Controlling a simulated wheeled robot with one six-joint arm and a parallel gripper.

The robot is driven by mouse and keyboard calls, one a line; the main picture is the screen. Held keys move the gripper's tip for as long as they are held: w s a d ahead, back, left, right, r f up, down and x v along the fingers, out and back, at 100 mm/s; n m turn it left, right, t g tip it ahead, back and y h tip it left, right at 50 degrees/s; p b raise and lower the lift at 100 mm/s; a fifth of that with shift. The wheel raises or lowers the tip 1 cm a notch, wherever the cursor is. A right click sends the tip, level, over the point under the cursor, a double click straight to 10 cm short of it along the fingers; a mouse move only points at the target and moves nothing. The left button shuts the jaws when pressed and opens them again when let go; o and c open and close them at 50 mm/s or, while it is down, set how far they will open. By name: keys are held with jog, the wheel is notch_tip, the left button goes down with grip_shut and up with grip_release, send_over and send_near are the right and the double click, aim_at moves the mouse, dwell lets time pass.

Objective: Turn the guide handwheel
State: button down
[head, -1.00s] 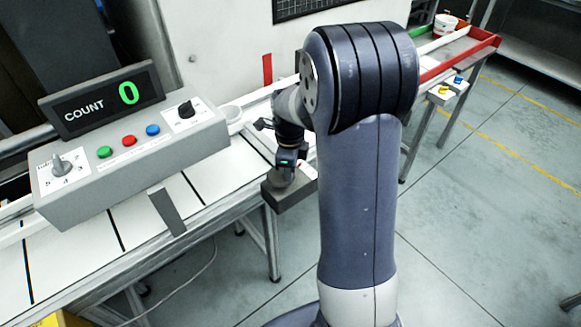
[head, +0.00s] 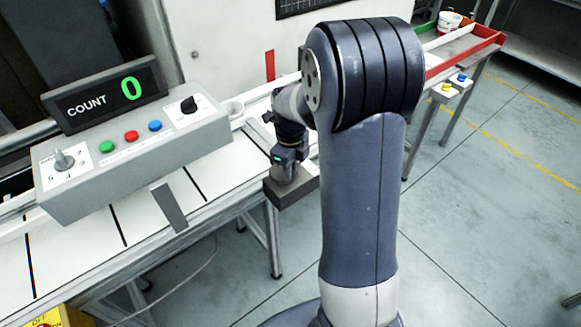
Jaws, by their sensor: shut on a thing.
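My gripper (head: 284,178) points down at a dark grey block (head: 298,192) on the front edge of the conveyor, left of my arm column. Its jaws are shut at the top of this block, on what appears to be the guide handwheel. The handwheel is almost wholly hidden by the gripper and wrist, so its rim and angle cannot be made out. The counter display (head: 103,96) on the grey control box reads 0.
The control box (head: 135,160) has a knob (head: 64,158), green, red and blue buttons and a black selector. A grey plate (head: 169,207) sticks up at the conveyor's front edge. A white cup (head: 449,21) stands on the far red-railed table (head: 463,54).

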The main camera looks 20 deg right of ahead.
jog(key=c, duration=1.4)
grip_release()
jog(key=shift+o, duration=0.2)
notch_tip(320, 180, up, 11)
jog(key=shift+f, duration=0.1)
jog(key=shift+f, duration=0.1)
notch_tip(320, 180, down, 11)
jog(key=shift+r, duration=0.1)
jog(key=shift+n, duration=0.3)
